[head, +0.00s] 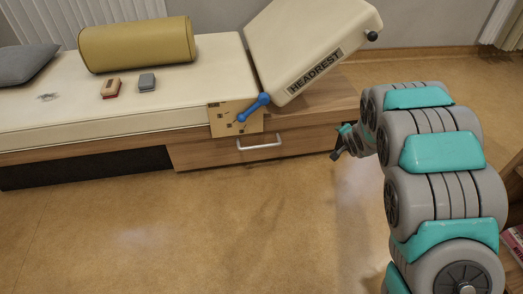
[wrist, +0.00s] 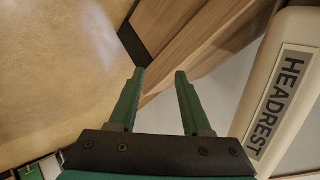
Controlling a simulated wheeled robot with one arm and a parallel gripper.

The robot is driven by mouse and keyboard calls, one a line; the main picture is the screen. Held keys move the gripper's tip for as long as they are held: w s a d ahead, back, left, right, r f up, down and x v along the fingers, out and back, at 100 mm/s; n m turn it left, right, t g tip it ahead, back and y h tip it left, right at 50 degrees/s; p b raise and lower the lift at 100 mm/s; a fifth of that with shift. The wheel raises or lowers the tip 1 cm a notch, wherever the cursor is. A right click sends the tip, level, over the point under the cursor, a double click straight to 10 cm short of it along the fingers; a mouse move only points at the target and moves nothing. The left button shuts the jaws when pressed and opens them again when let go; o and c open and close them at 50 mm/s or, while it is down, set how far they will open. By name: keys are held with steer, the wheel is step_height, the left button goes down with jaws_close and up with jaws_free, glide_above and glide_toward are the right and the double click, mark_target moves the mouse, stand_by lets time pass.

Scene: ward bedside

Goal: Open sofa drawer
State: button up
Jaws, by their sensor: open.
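The sofa drawer (head: 205,153) is a wooden front in the base of the cream sofa (head: 60,118). It looks closed, flush with the base. Its silver bar handle (head: 260,142) sits on the front, below the raised headrest. My gripper (head: 342,141) is to the right of the handle, near the right end of the base and apart from the handle. In the wrist view my gripper (wrist: 159,74) has two green fingers spread apart, with nothing between them. The wooden base (wrist: 185,50) lies beyond the fingertips. The handle does not show in the wrist view.
The tilted headrest (head: 310,45) has a blue lever (head: 253,107) below it. A yellow bolster (head: 137,44), a grey pillow (head: 25,63), a red item (head: 111,88) and a grey item (head: 147,82) lie on the sofa. The floor (head: 200,230) in front is clear.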

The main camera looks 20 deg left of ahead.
steer(key=w+a+f+y+b, duration=0.15)
steer(key=a+f+y, duration=0.25)
steer(key=a+f, duration=0.65)
steer(key=m+g+y+b, duration=0.1)
steer(key=m+y+b, duration=0.1)
steer(key=y, duration=0.4)
glide_toward(261, 147)
steer(key=r+x, duration=0.1)
steer(key=x, duration=0.2)
steer(key=shift+f+b+x, duration=0.2)
steer(key=shift+x, duration=1.1)
steer(key=shift+f+b+x, duration=0.2)
steer(key=shift+x, duration=1.15)
steer(key=shift+f+b+x, duration=0.2)
steer(key=shift+x, duration=1.1)
steer(key=shift+d, duration=0.15)
jaws_close()
